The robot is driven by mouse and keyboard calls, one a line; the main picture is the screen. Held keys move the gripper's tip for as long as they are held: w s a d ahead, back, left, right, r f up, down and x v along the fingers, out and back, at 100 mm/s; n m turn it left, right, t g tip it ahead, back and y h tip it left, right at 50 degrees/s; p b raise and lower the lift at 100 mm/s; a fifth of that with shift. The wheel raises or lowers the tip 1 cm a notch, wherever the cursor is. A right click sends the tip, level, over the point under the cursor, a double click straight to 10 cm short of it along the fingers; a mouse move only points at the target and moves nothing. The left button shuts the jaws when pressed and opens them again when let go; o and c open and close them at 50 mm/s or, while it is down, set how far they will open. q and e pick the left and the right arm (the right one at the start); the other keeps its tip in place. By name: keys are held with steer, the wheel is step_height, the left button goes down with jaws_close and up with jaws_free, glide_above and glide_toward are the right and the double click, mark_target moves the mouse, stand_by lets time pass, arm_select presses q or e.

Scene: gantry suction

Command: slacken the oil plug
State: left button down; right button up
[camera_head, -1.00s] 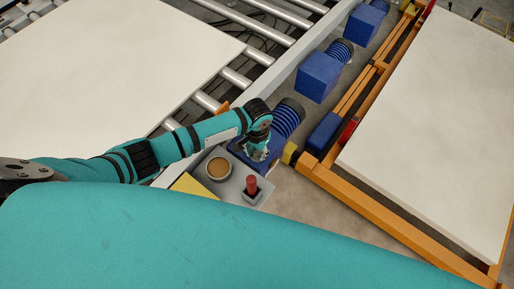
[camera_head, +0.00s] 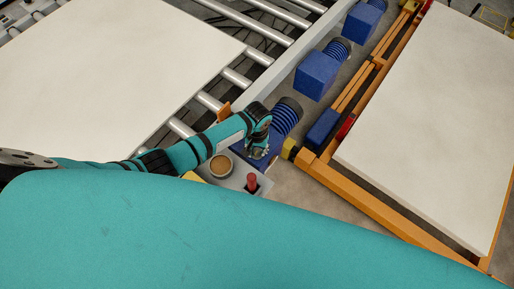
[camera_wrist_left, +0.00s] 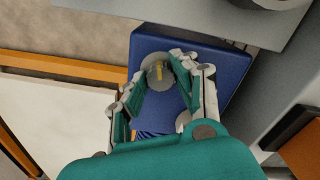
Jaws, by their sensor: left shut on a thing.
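My right gripper is not in view.
A red button or knob (camera_head: 252,182) and a round tan-topped part (camera_head: 220,167) stand close to my left wrist. A ribbed blue motor (camera_head: 287,115) adjoins the housing. An orange frame (camera_head: 345,192) lies right, rollers (camera_head: 237,78) left.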

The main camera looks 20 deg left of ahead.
mark_target(257, 151)
arm_select(q)
steer(key=c, duration=1)
jaws_free()
step_height(257, 151, up, 12)
steer(key=shift+r, duration=0.1)
